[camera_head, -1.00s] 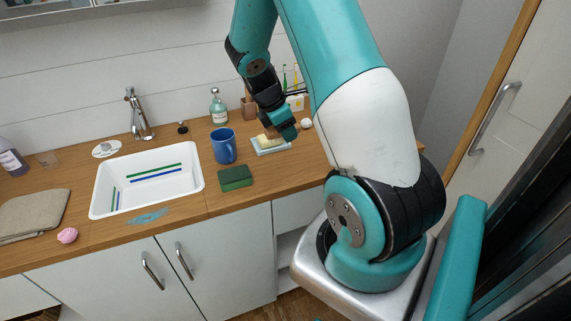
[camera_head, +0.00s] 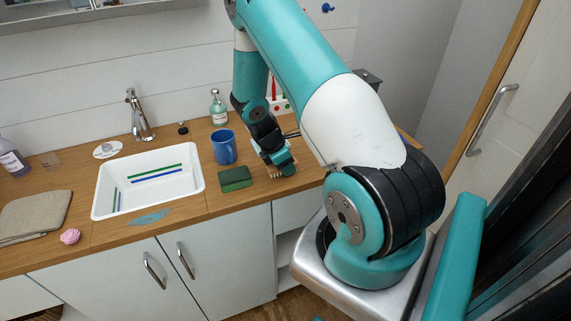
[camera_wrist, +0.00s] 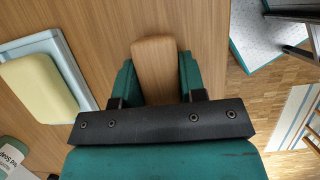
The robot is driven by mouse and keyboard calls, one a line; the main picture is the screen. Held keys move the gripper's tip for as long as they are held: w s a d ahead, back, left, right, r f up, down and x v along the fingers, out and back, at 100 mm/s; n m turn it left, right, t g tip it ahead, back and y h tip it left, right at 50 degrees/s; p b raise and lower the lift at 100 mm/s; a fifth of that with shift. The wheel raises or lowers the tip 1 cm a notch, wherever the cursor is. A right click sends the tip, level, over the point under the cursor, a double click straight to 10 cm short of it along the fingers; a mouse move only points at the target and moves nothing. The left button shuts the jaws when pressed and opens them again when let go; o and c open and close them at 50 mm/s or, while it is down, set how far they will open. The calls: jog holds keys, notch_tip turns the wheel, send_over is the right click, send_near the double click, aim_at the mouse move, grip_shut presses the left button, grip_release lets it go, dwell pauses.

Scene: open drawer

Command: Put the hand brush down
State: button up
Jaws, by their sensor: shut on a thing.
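The hand brush shows in the wrist view as a light wooden block (camera_wrist: 154,62) with a rounded end. My gripper (camera_wrist: 156,82) is shut on it, with one teal finger on each side. In the head view my gripper (camera_head: 283,167) is low over the counter, to the right of the green sponge. A small wooden part of the brush (camera_head: 272,174) shows below the fingers there. The rest of the brush is hidden by my gripper. I cannot tell whether the brush touches the counter.
A green sponge (camera_head: 235,178), a blue mug (camera_head: 223,147) and a soap bottle (camera_head: 218,107) stand nearby. In the wrist view a yellow bar (camera_wrist: 38,88) lies on a pale dish (camera_wrist: 77,73) to the left. The counter's front edge (camera_wrist: 229,60) is close on the right.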

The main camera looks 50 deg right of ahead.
jog(key=shift+f, duration=0.2)
jog(key=o, duration=0.9)
jog(key=shift+r, duration=0.2)
jog(key=b+v, duration=0.2)
jog(key=v, duration=1)
jog(key=a+r+m+t+y, duration=0.25)
jog(key=a+r, duration=0.45)
jog(key=a, duration=0.7)
jog(key=s+a+r+y, duration=0.2)
jog(key=s+a+r, duration=0.1)
jog(key=s+a, duration=0.2)
jog(key=s+a+r+m+y, duration=0.1)
jog(key=s+a+r, duration=0.3)
jog(key=a, duration=0.5)
jog(key=s+a+r+m+y, duration=0.1)
jog(key=s+a+r+y, duration=0.1)
jog(key=s+a+r, duration=0.2)
jog(key=shift+s+a+y, duration=0.2)
jog(key=shift+s+a, duration=0.6)
jog(key=shift+s, duration=0.25)
jog(key=shift+s+a+y, duration=0.15)
jog(key=shift+s+a, duration=0.6)
jog(key=shift+s, duration=0.3)
